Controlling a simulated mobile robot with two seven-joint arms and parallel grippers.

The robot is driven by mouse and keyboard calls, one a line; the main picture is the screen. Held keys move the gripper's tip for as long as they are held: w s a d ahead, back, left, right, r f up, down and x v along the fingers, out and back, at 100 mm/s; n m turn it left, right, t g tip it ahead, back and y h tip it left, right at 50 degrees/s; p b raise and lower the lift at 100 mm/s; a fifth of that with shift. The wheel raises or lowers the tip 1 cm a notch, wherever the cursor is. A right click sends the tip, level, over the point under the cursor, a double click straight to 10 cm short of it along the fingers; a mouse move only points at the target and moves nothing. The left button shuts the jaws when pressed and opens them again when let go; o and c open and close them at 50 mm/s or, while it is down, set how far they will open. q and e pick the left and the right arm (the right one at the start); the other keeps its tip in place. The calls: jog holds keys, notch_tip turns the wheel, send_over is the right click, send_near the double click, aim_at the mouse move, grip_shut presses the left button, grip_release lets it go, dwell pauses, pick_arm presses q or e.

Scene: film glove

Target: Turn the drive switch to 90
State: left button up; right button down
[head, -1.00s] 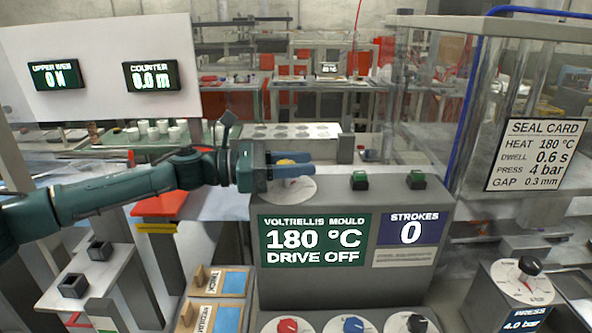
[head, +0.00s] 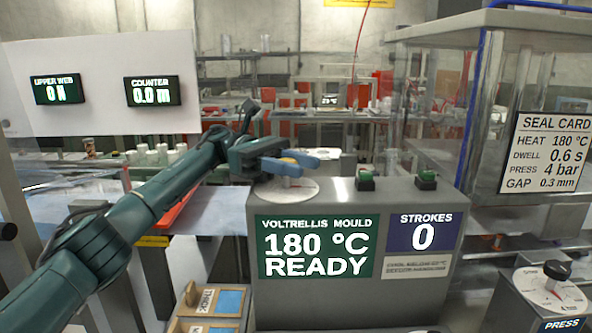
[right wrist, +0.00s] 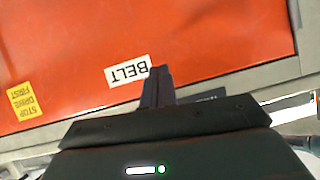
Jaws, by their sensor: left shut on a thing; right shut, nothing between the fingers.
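The dial marks are too small to read. The console's green screen (head: 315,247) reads 180 °C READY. My right gripper (right wrist: 157,86) shows only in the right wrist view, shut and empty, in front of an orange-red surface labelled BELT (right wrist: 128,71).
A blue screen (head: 424,233) reads STROKES 0. A clear-walled enclosure with a seal card (head: 552,150) stands at the right. A yellow label (right wrist: 22,101) reads STOP DRIVE FIRST.

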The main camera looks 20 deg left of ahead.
pick_arm(q)
jog(key=shift+s+r+m+g, duration=0.15)
jog(key=shift+m+g, duration=0.15)
jog(key=shift+g, duration=0.2)
jog(key=o, duration=1)
jog(key=shift+c, duration=0.2)
notch_tip(320, 180, up, 10)
